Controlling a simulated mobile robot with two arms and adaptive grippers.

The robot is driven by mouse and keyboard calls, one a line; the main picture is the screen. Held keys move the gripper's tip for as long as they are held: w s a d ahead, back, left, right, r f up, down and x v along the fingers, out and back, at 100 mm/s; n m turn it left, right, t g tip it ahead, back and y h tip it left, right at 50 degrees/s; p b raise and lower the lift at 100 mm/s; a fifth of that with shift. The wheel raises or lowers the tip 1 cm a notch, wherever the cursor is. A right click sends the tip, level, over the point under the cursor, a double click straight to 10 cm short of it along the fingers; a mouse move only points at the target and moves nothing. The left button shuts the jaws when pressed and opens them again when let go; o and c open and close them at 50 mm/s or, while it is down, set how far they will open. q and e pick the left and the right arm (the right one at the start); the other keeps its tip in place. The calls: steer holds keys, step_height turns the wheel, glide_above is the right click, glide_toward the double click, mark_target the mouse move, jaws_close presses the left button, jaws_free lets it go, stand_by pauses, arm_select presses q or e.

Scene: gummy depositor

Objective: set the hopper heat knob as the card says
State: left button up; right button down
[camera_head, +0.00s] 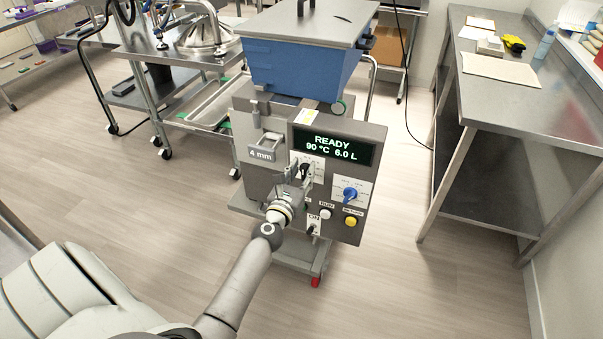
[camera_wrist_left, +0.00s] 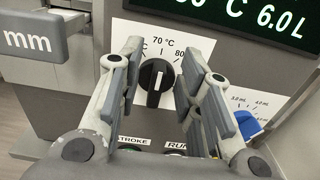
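The hopper heat knob (camera_wrist_left: 156,84) is black with a white pointer line, on a white dial plate (camera_wrist_left: 199,48) marked 70 °C and 80. Its line stands about upright in the left wrist view; other marks are hidden by the fingers. My left gripper (camera_wrist_left: 160,92) is open, one finger on each side of the knob, with gaps showing between pads and knob. In the head view the left gripper (camera_head: 302,182) is at the depositor's front panel. The display (camera_head: 331,146) reads READY, 90 °C, 6.0 L. I cannot make out a card's text. My right gripper is not in view.
A blue knob (camera_head: 350,194) sits right of the heat knob. Below are a white RUN button (camera_head: 326,214), a yellow button (camera_head: 351,221) and an ON switch (camera_head: 312,229). A grey 4 mm plate (camera_head: 262,154) juts out left. A steel table (camera_head: 500,104) stands right; floor between is clear.

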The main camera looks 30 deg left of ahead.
arm_select(q)
steer(key=c, duration=0.7)
jaws_close()
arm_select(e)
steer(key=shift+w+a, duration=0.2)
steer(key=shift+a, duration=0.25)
arm_select(q)
steer(key=shift+w+d+f+m+p, duration=0.1)
steer(key=shift+d+f+m+p, duration=0.35)
steer(key=shift+m, duration=3.5)
steer(key=shift+d+f+m+p, duration=0.15)
steer(key=shift+f+m, duration=0.45)
steer(key=shift+m, duration=3.4)
steer(key=shift+w+d+f+m+p, duration=0.1)
steer(key=shift+d+f+m+p, duration=0.3)
steer(key=shift+m, duration=3.55)
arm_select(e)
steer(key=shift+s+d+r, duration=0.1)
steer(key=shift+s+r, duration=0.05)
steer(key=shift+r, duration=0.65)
arm_select(q)
steer(key=shift+a+f+m, duration=0.1)
steer(key=shift+f+m, duration=0.1)
steer(key=shift+m, duration=0.1)
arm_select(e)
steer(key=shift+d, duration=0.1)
